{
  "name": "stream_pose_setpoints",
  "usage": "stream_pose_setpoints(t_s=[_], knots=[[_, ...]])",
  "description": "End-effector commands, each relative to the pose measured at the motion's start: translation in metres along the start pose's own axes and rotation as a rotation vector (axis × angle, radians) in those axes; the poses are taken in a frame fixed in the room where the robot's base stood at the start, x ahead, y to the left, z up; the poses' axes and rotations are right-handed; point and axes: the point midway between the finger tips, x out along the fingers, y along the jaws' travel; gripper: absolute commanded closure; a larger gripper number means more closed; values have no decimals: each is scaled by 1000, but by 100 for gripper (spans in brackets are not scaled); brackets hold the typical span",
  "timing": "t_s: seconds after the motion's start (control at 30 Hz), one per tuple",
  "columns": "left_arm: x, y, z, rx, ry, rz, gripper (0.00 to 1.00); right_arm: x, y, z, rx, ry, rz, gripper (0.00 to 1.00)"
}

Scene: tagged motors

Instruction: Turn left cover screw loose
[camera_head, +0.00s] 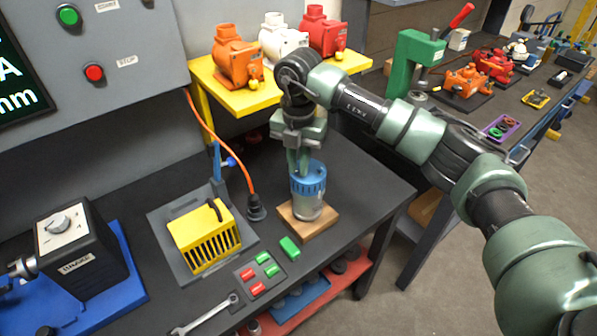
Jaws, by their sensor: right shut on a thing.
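The yellow slotted cover (205,240) sits on a grey plate (165,225) on the bench, with a dark handle-like part on top. I cannot make out its left screw at this size. My right gripper (304,168) points straight down into the top of a blue-topped cup (308,195), to the right of the yellow cover. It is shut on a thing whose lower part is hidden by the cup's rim. The cup stands upright on a wooden block (322,226). My left gripper is not in view.
A wrench (205,315), a pad with red and green pieces (247,280) and a green block (290,248) lie in front. A black box (85,265) stands on the left. A yellow shelf (207,75) with orange, white and red motors is behind. The bench's right edge is near the cup.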

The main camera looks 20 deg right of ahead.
Motion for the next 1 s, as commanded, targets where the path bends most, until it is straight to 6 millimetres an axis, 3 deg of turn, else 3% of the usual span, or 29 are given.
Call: stream_pose_setpoints(t_s=[0.03,0.4,1.0], knots=[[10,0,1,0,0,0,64,4,0,0,-45,-2,0,100],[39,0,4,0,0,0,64,5,0,0,-397,0,-1,100],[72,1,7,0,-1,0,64,4,-1,-1,-966,4,-3,100]])
